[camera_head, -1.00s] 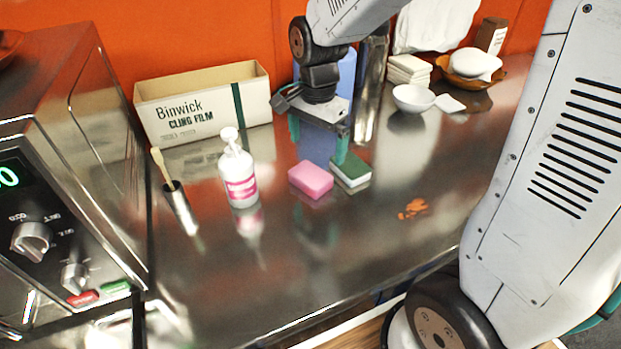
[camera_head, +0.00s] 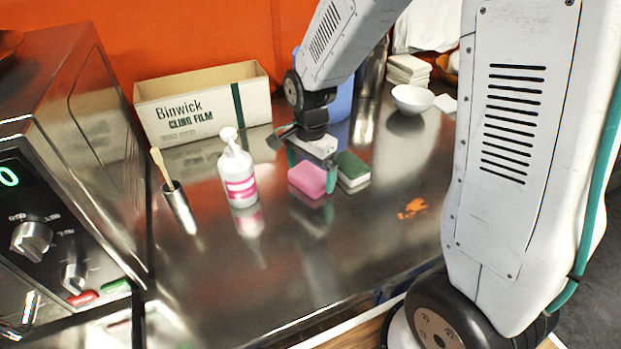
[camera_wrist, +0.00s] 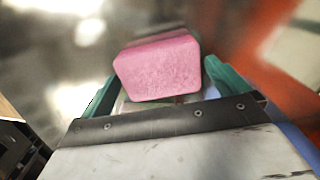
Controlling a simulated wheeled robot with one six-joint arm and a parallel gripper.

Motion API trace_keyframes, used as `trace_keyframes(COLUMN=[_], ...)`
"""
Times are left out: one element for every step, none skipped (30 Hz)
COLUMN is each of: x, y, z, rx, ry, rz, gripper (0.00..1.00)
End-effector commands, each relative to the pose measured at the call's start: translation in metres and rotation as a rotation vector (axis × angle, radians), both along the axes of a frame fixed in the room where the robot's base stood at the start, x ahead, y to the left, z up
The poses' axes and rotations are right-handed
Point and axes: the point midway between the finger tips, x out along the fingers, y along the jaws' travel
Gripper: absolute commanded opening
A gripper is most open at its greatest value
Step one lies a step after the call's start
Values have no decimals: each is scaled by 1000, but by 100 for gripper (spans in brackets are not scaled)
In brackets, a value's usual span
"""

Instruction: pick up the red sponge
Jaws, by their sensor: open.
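The sponge of the task looks pink (camera_head: 306,179) and lies on the steel counter in the head view, just right of the white pump bottle. My gripper (camera_head: 311,168) is directly over it, pointing down, with one teal finger at each side. In the wrist view the sponge (camera_wrist: 160,68) fills the space between my open teal fingers (camera_wrist: 162,88). A gap shows on at least the left side. I cannot tell whether a finger touches it.
A green and white sponge (camera_head: 352,170) lies close by on the right, next to one finger. The white pump bottle (camera_head: 238,172) stands left, with a metal holder (camera_head: 179,206) beyond it. The cling film box (camera_head: 185,110) is behind.

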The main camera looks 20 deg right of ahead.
Motion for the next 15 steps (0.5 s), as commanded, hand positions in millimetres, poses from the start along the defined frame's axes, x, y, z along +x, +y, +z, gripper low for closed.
trace_keyframes(x=[0, 0, 0, 0, 0, 0, 0, 0, 0, 0, 0, 0, 0, 0, 0], y=[0, 0, 0, 0, 0, 0, 0, 0, 0, 0, 0, 0, 0, 0, 0], z=[0, 0, 0, 0, 0, 0, 0, 0, 0, 0, 0, 0, 0, 0, 1], rx=[0, 0, 0, 0, 0, 0, 0, 0, 0, 0, 0, 0, 0, 0, 0], ry=[0, 0, 0, 0, 0, 0, 0, 0, 0, 0, 0, 0, 0, 0, 0], rz=[0, 0, 0, 0, 0, 0, 0, 0, 0, 0, 0, 0, 0, 0, 0], gripper=[94, 86, 75, 67, 64, 64, 64, 64, 61, 61, 61, 61, 61, 61, 61])
